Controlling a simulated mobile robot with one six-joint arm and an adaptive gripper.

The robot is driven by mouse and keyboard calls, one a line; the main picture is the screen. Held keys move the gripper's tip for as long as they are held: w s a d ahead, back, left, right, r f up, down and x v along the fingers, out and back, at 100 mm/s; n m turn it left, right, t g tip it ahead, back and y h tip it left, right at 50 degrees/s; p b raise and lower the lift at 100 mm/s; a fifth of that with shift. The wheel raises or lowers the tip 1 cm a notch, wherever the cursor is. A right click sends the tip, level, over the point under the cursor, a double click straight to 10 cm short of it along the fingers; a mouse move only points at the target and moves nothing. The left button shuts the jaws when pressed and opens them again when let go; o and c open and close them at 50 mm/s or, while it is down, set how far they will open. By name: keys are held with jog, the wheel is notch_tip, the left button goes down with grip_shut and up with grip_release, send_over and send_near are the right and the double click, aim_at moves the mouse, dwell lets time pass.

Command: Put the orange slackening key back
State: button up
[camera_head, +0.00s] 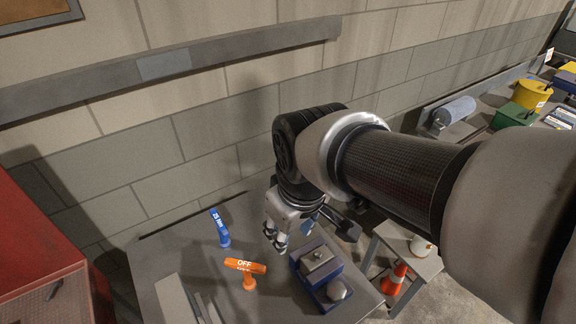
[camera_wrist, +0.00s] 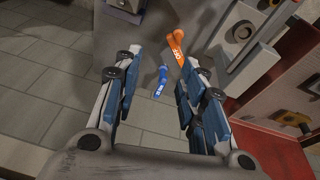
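The orange key (camera_head: 246,267), a T-shaped handle marked OFF, stands upright on the grey bench at the lower middle of the head view. Its foot is too small to tell what it sits in. In the wrist view the orange key (camera_wrist: 179,58) is beyond the right finger's tip. My gripper (camera_head: 277,238) hangs above the bench, up and right of the orange key. In the wrist view my gripper (camera_wrist: 158,65) has its fingers wide apart with nothing held. A blue key (camera_head: 220,228), marked 25 Nm, stands behind the orange one; it also shows between the fingers (camera_wrist: 162,80).
A blue block with grey metal parts (camera_head: 302,273) stands on the bench right of the orange key. Long grey pieces (camera_head: 177,300) lie at the bench's front left. A red cabinet (camera_head: 40,250) is at the left. A block wall (camera_head: 150,150) rises behind.

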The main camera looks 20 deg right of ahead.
jog(key=s+d+r+m, duration=0.1)
jog(key=s+m, duration=0.1)
jog(key=s, duration=0.2)
jog(key=s+d+r+m+t, duration=0.1)
jog(key=s+d+m, duration=0.1)
jog(key=s, duration=0.2)
jog(key=shift+s+d+r+t, duration=0.15)
jog(key=shift+s+r+t, duration=0.15)
jog(key=shift+s, duration=0.1)
jog(key=shift+f, duration=0.1)
notch_tip(320, 180, down, 7)
jog(key=b, duration=0.7)
